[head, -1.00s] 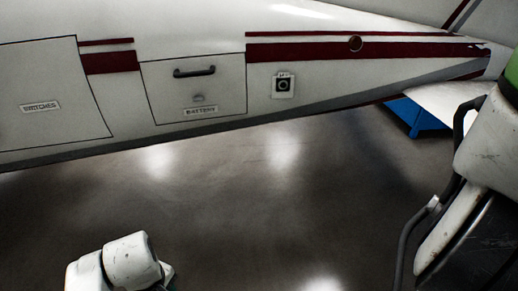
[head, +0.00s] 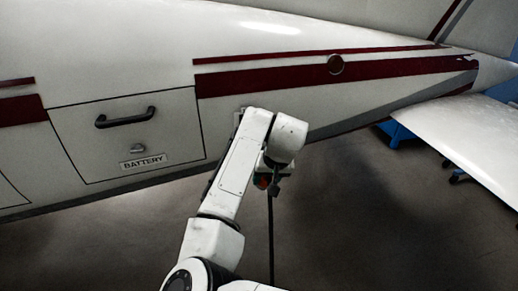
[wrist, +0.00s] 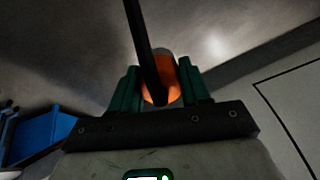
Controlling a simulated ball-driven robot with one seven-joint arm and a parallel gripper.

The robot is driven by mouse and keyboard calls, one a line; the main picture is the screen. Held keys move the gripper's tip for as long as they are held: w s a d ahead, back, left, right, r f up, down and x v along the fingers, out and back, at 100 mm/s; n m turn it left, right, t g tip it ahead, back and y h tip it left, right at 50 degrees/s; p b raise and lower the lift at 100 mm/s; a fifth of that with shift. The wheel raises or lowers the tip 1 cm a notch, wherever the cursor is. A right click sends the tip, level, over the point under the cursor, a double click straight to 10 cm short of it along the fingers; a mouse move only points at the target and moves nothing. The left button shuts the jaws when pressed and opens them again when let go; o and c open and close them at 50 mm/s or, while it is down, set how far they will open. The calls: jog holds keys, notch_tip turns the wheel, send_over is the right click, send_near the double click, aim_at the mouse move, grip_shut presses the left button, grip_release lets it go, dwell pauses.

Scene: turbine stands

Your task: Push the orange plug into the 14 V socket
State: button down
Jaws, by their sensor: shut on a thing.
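The orange plug (wrist: 158,92) sits between the green fingers of my gripper (wrist: 160,80) in the wrist view, and the fingers are shut on it. A black cable runs from the plug across its front. In the head view my gripper (head: 268,176) is partly hidden by my wrist, close to the aircraft's side. A bit of orange (head: 262,183) shows there, with the cable hanging down. The socket is mostly hidden behind my arm; only a sliver of its plate (head: 238,118) seems to show. I cannot tell whether the plug touches the socket.
The white fuselage (head: 120,55) has a battery panel (head: 165,125) with a black handle (head: 125,117) left of my arm. A white wing or tail surface (head: 465,150) juts out at the right, with blue stands (head: 395,132) beyond. The floor (head: 370,230) below is clear.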

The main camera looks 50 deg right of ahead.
jog(key=w+d+r+m+t+h, duration=0.2)
jog(key=d+r+m+t+h, duration=0.4)
jog(key=r, duration=0.6)
jog(key=w+a+f+n+t+h+b, duration=0.1)
jog(key=w+a+f+n+t+h, duration=0.1)
jog(key=w+a+n+t, duration=0.1)
jog(key=shift+w+a+t+h, duration=0.3)
jog(key=shift+w+a+t, duration=0.25)
jog(key=shift+w+t, duration=0.2)
jog(key=shift+w+f+b, duration=0.1)
jog(key=shift+f+b, duration=0.1)
jog(key=shift+b, duration=0.1)
jog(key=shift+w, duration=0.15)
jog(key=shift+b+x, duration=0.8)
jog(key=shift+b, duration=0.2)
dwell(0.8)
